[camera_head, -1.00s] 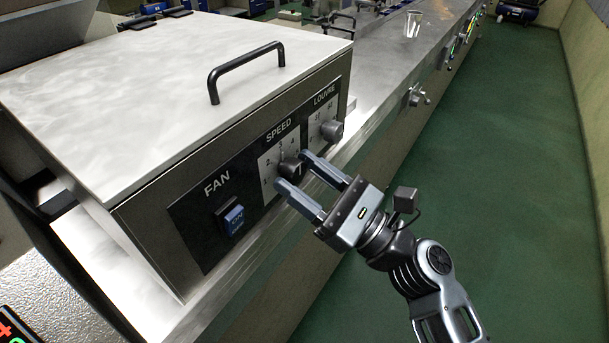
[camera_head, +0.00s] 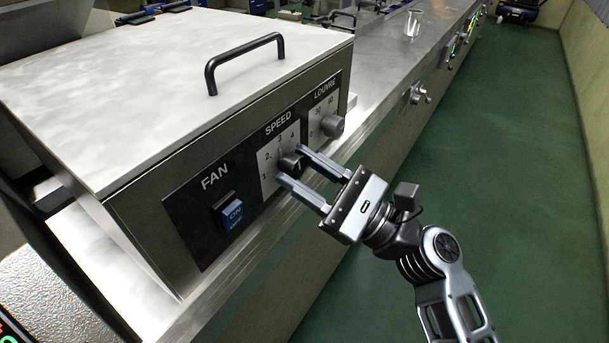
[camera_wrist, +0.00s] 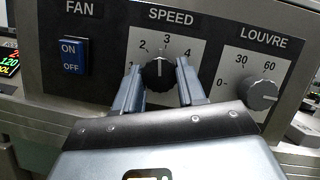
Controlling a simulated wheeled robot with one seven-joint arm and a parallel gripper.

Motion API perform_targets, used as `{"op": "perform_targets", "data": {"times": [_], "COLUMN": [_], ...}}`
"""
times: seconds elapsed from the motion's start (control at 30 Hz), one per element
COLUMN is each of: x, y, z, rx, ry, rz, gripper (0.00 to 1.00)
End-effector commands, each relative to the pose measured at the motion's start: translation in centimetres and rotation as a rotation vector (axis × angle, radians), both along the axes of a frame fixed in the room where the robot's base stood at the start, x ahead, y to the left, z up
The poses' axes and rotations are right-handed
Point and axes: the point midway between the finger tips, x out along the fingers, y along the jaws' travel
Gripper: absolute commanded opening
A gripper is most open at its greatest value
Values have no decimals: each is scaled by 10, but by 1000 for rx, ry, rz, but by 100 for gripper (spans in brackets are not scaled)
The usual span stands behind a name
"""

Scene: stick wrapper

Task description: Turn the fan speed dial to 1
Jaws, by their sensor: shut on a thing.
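The fan speed dial (camera_head: 291,162) is a round black knob on the dark control panel, with a white scale marked 1 to 4 around it. It also shows in the wrist view (camera_wrist: 159,72), where its white pointer line stands about upright, toward the 3. My gripper (camera_head: 290,166) reaches the panel from the right, with one finger on each side of the dial. In the wrist view my gripper (camera_wrist: 159,82) has its fingertips left and right of the knob, shut on it. The fingers partly cover the lower scale.
The blue fan ON/OFF switch (camera_head: 229,212) is left of the dial, and the grey louvre knob (camera_head: 332,125) is close on its right. A black handle (camera_head: 245,62) is on the box lid. The green floor (camera_head: 500,170) at the right is clear.

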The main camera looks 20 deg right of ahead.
Motion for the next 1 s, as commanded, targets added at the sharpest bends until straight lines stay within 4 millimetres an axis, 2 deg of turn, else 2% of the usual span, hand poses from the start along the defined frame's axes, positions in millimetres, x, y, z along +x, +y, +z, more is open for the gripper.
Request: {"op": "perform_targets", "data": {"times": [1.0], "x": [2], "y": [-4], "z": [4], "rx": [-776], "ry": [-563], "rz": [-1], "gripper": [9]}}
